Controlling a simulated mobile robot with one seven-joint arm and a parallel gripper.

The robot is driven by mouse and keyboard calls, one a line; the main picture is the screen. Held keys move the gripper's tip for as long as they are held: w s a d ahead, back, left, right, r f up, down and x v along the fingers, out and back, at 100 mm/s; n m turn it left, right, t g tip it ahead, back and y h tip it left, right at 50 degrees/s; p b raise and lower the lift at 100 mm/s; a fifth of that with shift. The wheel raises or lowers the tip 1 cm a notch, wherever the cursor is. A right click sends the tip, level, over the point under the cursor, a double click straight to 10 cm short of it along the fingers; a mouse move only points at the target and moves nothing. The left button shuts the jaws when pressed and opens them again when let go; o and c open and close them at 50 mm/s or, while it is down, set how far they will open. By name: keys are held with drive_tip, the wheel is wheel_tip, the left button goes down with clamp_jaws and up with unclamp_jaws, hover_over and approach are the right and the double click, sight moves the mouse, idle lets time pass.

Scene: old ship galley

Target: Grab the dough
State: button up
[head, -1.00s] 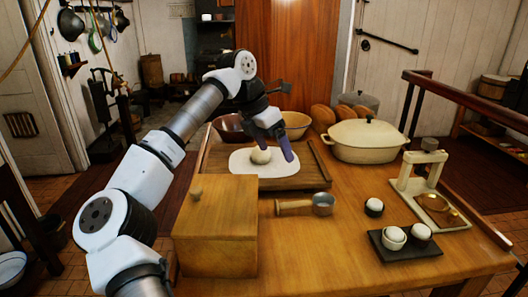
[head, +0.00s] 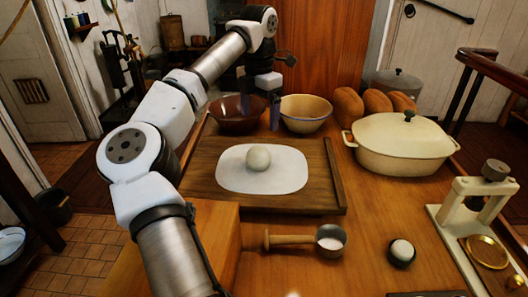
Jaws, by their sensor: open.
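The dough (head: 258,157) is a pale round ball on a white sheet (head: 290,182) that lies on a wooden board (head: 210,160) with a raised edge. It is fully in view and nothing touches it. My gripper (head: 261,112) is open and empty, with dark bluish fingers pointing down. In the picture it is above the dough, in front of the bowls and apart from the dough. Its exact height over the table is hard to tell.
A brown bowl (head: 230,122) and a cream bowl (head: 306,123) stand behind the board. Bread loaves (head: 348,104) and a lidded cream pot (head: 405,148) are at right. A wooden-handled scoop (head: 290,240), a small dark cup (head: 401,253) and a press (head: 480,205) are nearer.

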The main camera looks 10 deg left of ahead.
sight(258, 149)
wheel_tip(258, 149, down, 8)
drive_tip(key=shift+s+r+p, duration=0.1)
drive_tip(key=shift+s+p, duration=0.05)
drive_tip(key=shift+p, duration=0.3)
drive_tip(key=shift+s+a+f+p, duration=0.1)
drive_tip(key=shift+f+p, duration=0.4)
drive_tip(key=shift+f, duration=0.9)
drive_tip(key=shift+a+f+p, duration=0.1)
drive_tip(key=shift+f+p, duration=0.35)
drive_tip(key=shift+f, duration=0.9)
drive_tip(key=shift+c, duration=0.5)
drive_tip(key=c, duration=1.2)
drive_tip(key=shift+o, duration=0.2)
drive_tip(key=shift+r, duration=0.15)
